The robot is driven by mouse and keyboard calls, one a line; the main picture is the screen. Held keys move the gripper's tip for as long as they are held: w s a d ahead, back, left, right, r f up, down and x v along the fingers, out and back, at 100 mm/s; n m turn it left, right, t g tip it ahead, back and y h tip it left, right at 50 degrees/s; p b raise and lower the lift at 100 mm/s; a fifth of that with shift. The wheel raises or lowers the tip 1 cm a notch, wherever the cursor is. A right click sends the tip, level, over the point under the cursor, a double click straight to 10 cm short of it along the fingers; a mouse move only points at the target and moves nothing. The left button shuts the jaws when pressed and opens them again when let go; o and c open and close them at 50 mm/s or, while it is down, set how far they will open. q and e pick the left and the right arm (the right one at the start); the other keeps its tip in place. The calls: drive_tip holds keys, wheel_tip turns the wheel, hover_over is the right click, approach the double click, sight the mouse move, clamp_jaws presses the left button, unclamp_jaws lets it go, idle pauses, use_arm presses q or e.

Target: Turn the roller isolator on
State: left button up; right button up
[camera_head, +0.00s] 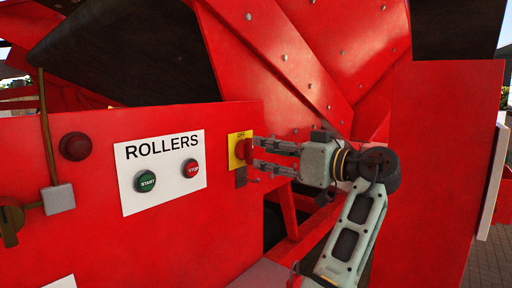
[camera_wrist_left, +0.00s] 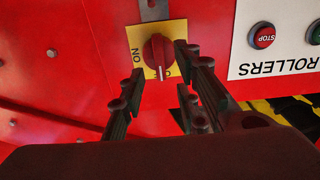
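The roller isolator is a red rotary knob (camera_head: 246,151) on a yellow plate (camera_head: 234,160) at the right end of the red panel. It also shows in the left wrist view as a red knob (camera_wrist_left: 157,50) on a yellow plate (camera_wrist_left: 135,36), upside down. There, the white mark on the knob points at the OFF label, and ON reads at the plate's left side. My left gripper (camera_head: 264,158) is open in front of the knob, its fingers spread to either side. I cannot tell whether they touch it. My right gripper is not in view.
A white ROLLERS label (camera_head: 165,150) with a green START button (camera_head: 145,181) and a red STOP button (camera_head: 190,168) is left of the isolator. A dark red round button (camera_head: 75,146) and a grey box (camera_head: 59,199) are further left. Red metal beams (camera_head: 285,60) rise behind my gripper.

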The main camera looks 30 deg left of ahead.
sight(253, 149)
use_arm(q)
drive_tip(key=a, duration=0.3)
drive_tip(key=shift+w+a+f+p, duration=0.15)
drive_tip(key=shift+a+p, duration=0.15)
drive_tip(key=shift+a, duration=0.2)
clamp_jaws()
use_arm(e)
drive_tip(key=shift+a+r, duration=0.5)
